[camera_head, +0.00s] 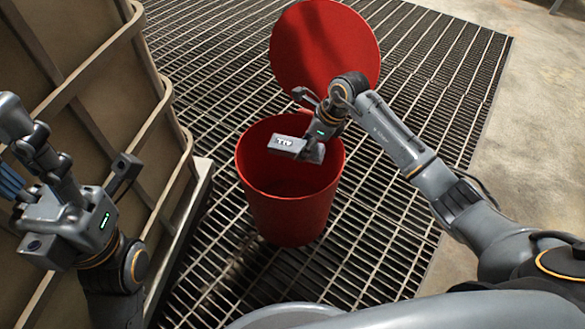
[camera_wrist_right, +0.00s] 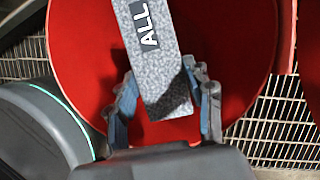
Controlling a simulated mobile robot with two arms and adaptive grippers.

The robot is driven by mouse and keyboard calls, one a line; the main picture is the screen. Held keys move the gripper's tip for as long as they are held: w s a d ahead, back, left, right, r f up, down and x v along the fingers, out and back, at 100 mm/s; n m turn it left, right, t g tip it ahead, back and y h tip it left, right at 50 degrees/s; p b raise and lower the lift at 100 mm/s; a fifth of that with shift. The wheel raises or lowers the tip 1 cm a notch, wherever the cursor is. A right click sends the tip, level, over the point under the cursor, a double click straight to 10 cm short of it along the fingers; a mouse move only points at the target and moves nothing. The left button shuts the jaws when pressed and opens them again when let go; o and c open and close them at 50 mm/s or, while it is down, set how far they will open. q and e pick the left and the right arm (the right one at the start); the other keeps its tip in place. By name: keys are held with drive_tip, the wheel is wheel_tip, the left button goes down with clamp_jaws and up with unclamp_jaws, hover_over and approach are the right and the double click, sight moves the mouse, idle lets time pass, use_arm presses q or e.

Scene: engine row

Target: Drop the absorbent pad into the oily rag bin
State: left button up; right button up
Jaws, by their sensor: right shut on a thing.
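The absorbent pad is a grey speckled block (camera_head: 287,144) with a white-lettered dark label. My right gripper (camera_head: 304,148) is shut on it and holds it over the open mouth of the red oily rag bin (camera_head: 290,212). In the right wrist view the pad (camera_wrist_right: 168,75) lies between the two blue-padded fingers, with the red bin interior (camera_wrist_right: 90,50) behind it. The bin's round lid (camera_head: 325,45) stands open at the back. My left gripper (camera_head: 45,190) is at the far left, away from the bin. Its finger opening is not clear.
A large beige ribbed tank or panel (camera_head: 95,60) stands along the left side. The bin stands on dark metal floor grating (camera_head: 390,235). Bare concrete (camera_head: 535,130) lies to the right. The grating right of the bin looks clear.

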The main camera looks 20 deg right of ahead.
drive_tip(key=o, duration=1.2)
drive_tip(key=v, duration=1.2)
